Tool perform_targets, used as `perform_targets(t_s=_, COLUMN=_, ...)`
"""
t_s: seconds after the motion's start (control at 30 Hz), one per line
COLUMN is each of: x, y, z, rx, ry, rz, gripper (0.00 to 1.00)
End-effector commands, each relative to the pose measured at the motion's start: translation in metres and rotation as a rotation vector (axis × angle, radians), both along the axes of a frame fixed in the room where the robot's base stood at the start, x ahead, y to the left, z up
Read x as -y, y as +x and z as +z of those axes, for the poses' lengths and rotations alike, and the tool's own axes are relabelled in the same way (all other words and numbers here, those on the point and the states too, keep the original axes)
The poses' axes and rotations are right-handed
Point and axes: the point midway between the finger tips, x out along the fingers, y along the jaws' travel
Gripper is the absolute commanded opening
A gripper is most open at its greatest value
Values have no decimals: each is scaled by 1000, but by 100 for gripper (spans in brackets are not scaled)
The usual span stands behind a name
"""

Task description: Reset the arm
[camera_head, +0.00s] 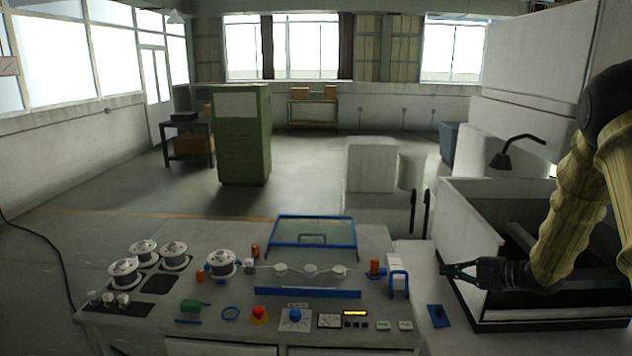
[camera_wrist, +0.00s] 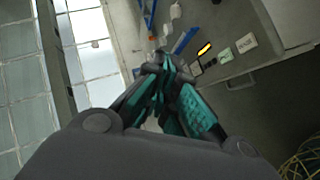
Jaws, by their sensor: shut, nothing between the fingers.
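My arm comes in from the right in the head view, wrapped in a yellowish cover. My gripper (camera_head: 458,271) points left, above the right end of the worktop and in front of the open grey tank (camera_head: 470,220). In the wrist view my gripper (camera_wrist: 158,66) has its dark and teal fingers together, with nothing between them. It touches nothing that I can see.
A control bench (camera_head: 230,335) holds several wire spools (camera_head: 125,271), a red button (camera_head: 259,313), a blue knob (camera_head: 295,315) and a blue-framed clear cover (camera_head: 312,233). A green cabinet (camera_head: 242,135) stands behind.

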Motion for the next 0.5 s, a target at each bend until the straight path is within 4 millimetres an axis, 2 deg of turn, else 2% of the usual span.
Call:
perform_targets(t_s=0.03, x=-3, y=-3, z=-13, rx=-22, ry=14, rz=-19, gripper=0)
perform_targets(t_s=0.37, x=-17, y=-19, z=-76, rx=-151, ry=104, rz=-163, gripper=0)
perform_targets(t_s=0.5, x=-30, y=-29, z=-113, rx=-230, ry=150, rz=-244, gripper=0)
